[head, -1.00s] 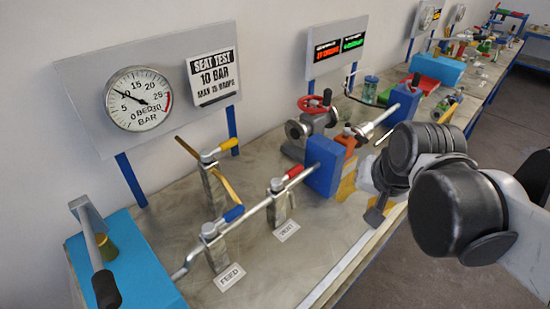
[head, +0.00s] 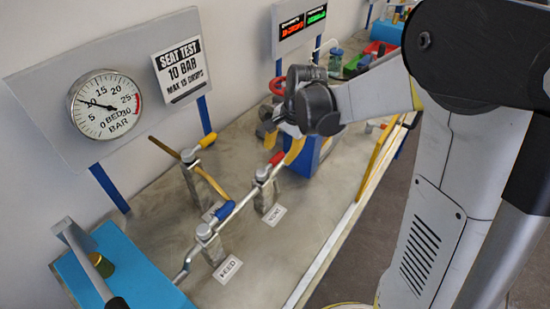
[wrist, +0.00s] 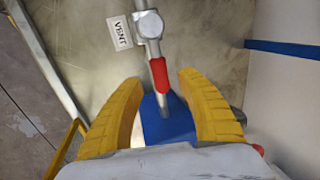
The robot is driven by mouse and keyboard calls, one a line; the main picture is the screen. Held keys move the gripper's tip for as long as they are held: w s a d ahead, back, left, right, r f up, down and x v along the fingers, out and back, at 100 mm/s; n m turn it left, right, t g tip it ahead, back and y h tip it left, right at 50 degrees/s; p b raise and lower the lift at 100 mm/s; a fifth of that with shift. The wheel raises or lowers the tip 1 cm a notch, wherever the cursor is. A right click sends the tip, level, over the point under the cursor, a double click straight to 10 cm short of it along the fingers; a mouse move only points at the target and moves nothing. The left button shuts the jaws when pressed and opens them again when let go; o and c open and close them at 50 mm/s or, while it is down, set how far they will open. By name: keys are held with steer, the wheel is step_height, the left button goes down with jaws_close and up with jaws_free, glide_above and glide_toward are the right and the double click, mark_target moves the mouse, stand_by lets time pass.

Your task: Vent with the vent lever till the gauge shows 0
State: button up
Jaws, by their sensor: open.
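The vent lever has a red handle (head: 277,158) on a grey valve (head: 266,184) beside the VENT label (head: 274,214). In the wrist view the red handle (wrist: 159,76) points down from the valve (wrist: 149,25) toward my gripper (wrist: 160,80). My gripper's yellow fingers are open, one on each side of the handle's end, with gaps showing. I cannot tell whether they are level with it in depth. In the head view my gripper (head: 282,145) is just beyond the handle. The round gauge (head: 105,107) reads about 10 bar.
A blue-handled feed valve (head: 204,233) stands nearer on the same pipe. A yellow-handled valve (head: 188,157) is behind it, to the left. A blue block (head: 322,150) is close to my gripper. A blue box (head: 70,275) with a lever is at front left.

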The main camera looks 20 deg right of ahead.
mark_target(277, 157)
steer(key=shift+b+x, duration=0.3)
steer(key=shift+x, duration=1.45)
jaws_close()
